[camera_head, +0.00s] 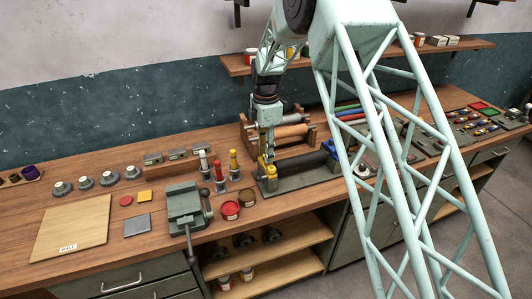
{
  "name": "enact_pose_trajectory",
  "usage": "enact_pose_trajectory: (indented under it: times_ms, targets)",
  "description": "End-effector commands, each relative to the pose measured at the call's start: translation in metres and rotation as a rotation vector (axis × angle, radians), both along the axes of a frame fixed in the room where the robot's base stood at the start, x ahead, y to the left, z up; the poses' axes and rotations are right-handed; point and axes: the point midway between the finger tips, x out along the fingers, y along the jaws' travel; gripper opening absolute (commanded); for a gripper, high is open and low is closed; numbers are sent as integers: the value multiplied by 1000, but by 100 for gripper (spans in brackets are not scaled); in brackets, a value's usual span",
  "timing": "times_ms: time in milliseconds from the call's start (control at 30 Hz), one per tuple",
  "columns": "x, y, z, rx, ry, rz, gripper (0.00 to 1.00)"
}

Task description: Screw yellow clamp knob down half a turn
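The yellow clamp (269,172) stands at the left end of a dark bar fixture (302,172) on the workbench. My gripper (267,151) points straight down right above the yellow clamp, at or very near its top. The knob is largely hidden by the fingers, and I cannot tell whether they touch it or are closed around it. A blue clamp (328,147) stands at the right end of the same fixture, partly beside my arm.
A rack with rollers (292,130) stands close behind. Upright red, white and yellow-topped tools (219,171) stand just left. A wall shelf (238,66) hangs above.

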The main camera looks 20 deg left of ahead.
Motion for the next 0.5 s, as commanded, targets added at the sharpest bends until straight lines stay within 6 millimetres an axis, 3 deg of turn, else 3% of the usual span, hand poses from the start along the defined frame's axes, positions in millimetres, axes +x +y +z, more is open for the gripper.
enact_pose_trajectory:
  times_ms: [133, 367, 500]
  targets:
    - [0, 0, 0, 0, 0, 0, 27]
    - [0, 0, 0, 0, 0, 0, 6]
    - [0, 0, 0, 0, 0, -1, 5]
